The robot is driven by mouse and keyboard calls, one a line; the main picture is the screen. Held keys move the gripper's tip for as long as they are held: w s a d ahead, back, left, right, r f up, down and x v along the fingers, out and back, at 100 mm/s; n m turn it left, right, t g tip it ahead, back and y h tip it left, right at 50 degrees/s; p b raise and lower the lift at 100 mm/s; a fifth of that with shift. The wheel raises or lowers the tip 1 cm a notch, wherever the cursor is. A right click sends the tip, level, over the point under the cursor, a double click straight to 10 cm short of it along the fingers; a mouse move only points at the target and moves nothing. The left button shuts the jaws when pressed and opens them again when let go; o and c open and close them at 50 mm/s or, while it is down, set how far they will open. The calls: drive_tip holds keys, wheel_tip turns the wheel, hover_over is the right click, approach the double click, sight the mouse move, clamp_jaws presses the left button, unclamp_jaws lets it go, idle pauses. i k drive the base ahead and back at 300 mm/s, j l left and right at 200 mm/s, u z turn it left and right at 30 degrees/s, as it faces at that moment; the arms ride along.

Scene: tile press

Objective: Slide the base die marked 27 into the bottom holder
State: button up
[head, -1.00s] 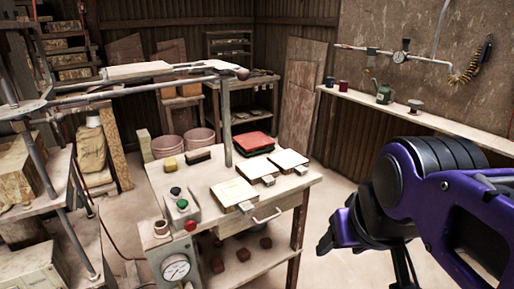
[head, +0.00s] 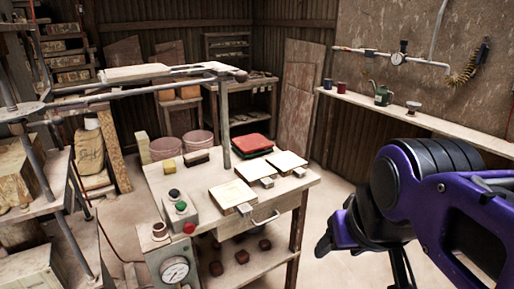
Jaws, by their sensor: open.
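Three flat pale plates with small grey tabs lie on the workbench (head: 180,213): a front one (head: 232,194), a middle one (head: 257,169) and a back right one (head: 287,160). They look like dies, but no marking is readable, so I cannot tell which is 27. A press-like metal frame (head: 35,160) stands at the left edge, partly cut off. I cannot make out the bottom holder for sure. My purple and black gripper (head: 324,243) is at the right, in front of the bench's right side, apart from the plates and empty as far as I can see.
A control box with buttons (head: 180,209) and a pressure gauge (head: 174,270) are at the bench's front left. A grey post (head: 225,120) rises from the bench. A red tray (head: 251,144) sits behind. A wall shelf (head: 440,126) runs along the right. Floor right of the bench is clear.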

sight(256, 172)
drive_tip(key=i+l+u, duration=0.2)
drive_tip(key=l, duration=0.4)
drive_tip(key=l+u, duration=0.15)
drive_tip(key=l, duration=0.4)
drive_tip(key=i+l+u, duration=0.4)
drive_tip(key=i+l, duration=0.2)
drive_tip(key=i+l+u, duration=0.1)
drive_tip(key=i+u, duration=0.35)
drive_tip(key=i+l+z, duration=0.2)
drive_tip(key=k+j, duration=0.05)
drive_tip(key=k, duration=0.05)
